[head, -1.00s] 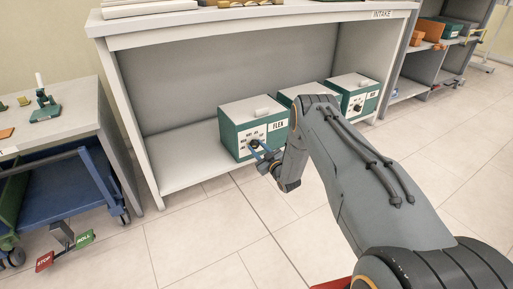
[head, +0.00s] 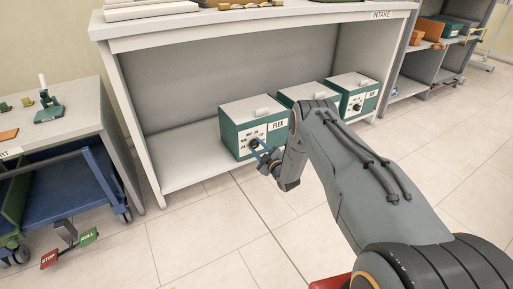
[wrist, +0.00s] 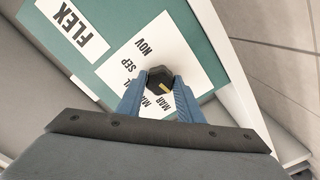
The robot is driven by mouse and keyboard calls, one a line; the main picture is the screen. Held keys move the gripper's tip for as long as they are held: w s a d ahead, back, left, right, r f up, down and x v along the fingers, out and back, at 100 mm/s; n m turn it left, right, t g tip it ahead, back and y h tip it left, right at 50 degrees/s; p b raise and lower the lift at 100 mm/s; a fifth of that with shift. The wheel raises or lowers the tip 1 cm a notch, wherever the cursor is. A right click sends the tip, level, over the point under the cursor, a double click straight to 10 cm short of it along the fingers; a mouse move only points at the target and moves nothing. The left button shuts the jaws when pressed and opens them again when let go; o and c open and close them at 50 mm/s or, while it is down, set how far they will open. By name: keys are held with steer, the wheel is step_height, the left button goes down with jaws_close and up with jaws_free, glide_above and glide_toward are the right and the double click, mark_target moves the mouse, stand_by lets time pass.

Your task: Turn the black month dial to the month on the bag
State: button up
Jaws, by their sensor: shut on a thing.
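The black month dial (wrist: 159,76) sits on a white label plate on the front of the green box marked FLEX (head: 238,125). My gripper (wrist: 158,88) is shut on the dial, its blue fingers on either side of it. In the head view my gripper (head: 260,150) is at the front of the FLEX box, and the dial is largely hidden. A yellow mark shows on the dial's near side in the wrist view. Month words NOV, SEP, MAY and MAR are printed around it; others are hidden by the fingers. I cannot make out a bag with a month.
The box stands on the lower shelf of the grey INTAKE bench (head: 180,172). Two similar green boxes stand to its right, the nearer one partly behind my arm. A blue cart (head: 75,195) with STOP and ROLL pedals is at the left. The tiled floor between is clear.

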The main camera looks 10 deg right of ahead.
steer(key=shift+a, duration=0.1)
steer(key=o, duration=1.1)
steer(key=shift+c, duration=0.2)
steer(key=p+v, duration=0.3)
steer(key=v, duration=0.4)
steer(key=shift+s, duration=0.35)
